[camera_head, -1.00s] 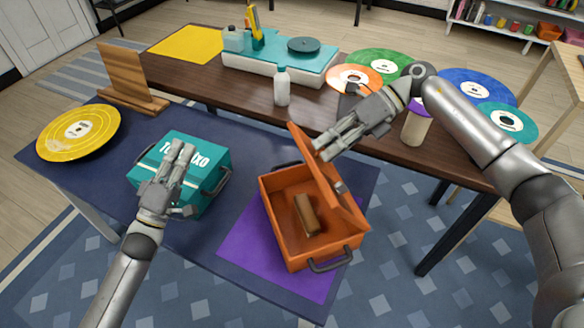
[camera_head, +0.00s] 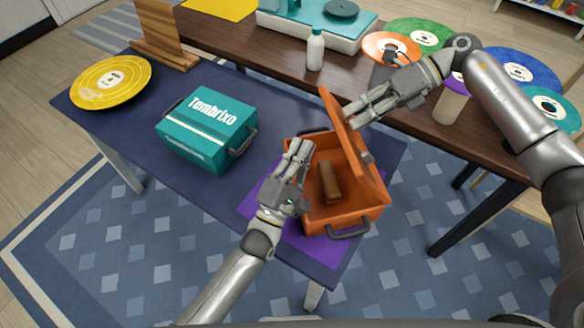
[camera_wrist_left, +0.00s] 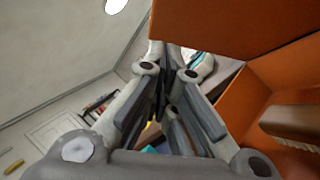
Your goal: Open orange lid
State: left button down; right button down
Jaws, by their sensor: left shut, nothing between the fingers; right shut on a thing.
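The orange toolbox (camera_head: 345,215) sits on a purple mat, its orange lid (camera_head: 352,145) raised and tilted toward the right. My left gripper (camera_head: 299,147) is shut and empty at the box's left rim, covering part of that wall. In the left wrist view my left gripper (camera_wrist_left: 170,55) has orange surfaces close on its right.
A teal toolbox (camera_head: 208,128) with a closed lid stands left of the orange one. A yellow record (camera_head: 110,82) lies at the far left. Blue cloth is clear between the boxes.

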jog(key=shift+r, duration=0.1)
pick_arm(q)
jog(key=shift+w+d+r, duration=0.35)
jog(key=shift+d+r, duration=0.15)
jog(key=shift+d, duration=0.15)
jog(key=shift+w+d+r, duration=0.4)
jog(key=shift+d+r, duration=0.1)
jog(key=shift+d, duration=0.2)
jog(key=shift+w+d+r, duration=0.35)
jog(key=shift+d+r, duration=0.15)
jog(key=shift+d, duration=0.15)
